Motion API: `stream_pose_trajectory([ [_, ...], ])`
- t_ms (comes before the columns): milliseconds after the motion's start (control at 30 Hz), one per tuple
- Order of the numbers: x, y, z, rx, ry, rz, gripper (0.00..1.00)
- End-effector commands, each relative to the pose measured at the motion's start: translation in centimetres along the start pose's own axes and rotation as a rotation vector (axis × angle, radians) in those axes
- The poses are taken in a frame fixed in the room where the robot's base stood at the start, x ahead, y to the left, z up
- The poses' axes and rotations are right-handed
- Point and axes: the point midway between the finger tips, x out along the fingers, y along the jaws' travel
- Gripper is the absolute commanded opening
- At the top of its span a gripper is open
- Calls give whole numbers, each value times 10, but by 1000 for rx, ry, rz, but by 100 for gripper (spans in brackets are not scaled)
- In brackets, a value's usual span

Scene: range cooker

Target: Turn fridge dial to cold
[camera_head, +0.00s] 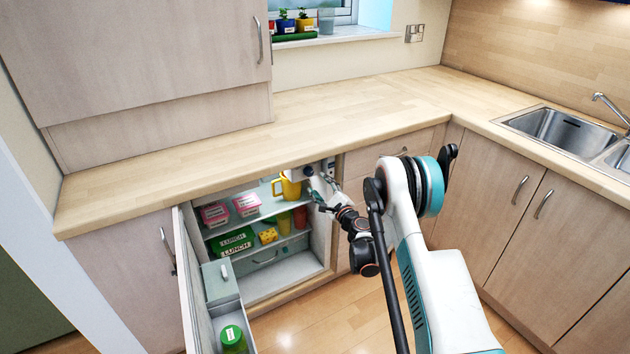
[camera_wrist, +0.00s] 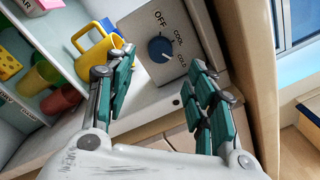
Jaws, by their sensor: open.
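The fridge dial (camera_wrist: 160,49) is a round dark-blue knob on a grey panel (camera_wrist: 151,18) marked OFF, COOL and COLD, seen in the wrist view. A light pointer mark seems to show on the knob, but I cannot tell exactly which word it faces. My gripper (camera_wrist: 160,82) is open, its green-padded fingers on either side of and short of the dial, with nothing between them. In the head view my gripper (camera_head: 322,192) reaches into the open fridge (camera_head: 270,279) at its upper right; the dial is hidden there.
The fridge door (camera_head: 187,285) stands open at the left. A yellow jug (camera_wrist: 96,48) is just left of the dial. Lunch boxes (camera_head: 232,240) and cups sit on the shelves. The worktop (camera_head: 200,150) overhangs the fridge, and a wooden edge (camera_wrist: 245,70) runs close at the right.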

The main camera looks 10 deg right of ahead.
Motion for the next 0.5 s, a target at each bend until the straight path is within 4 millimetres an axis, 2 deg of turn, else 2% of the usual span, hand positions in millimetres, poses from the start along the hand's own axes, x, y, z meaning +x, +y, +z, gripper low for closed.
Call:
stream_pose_trajectory([
  [100, -22, 0, 0, 0, 1, -1, 50],
  [200, -36, 0, 0, 0, 1, 0, 50],
  [333, -46, 0, 0, -1, 0, 0, 50],
  [500, -50, 0, 0, -1, 0, 0, 50],
])
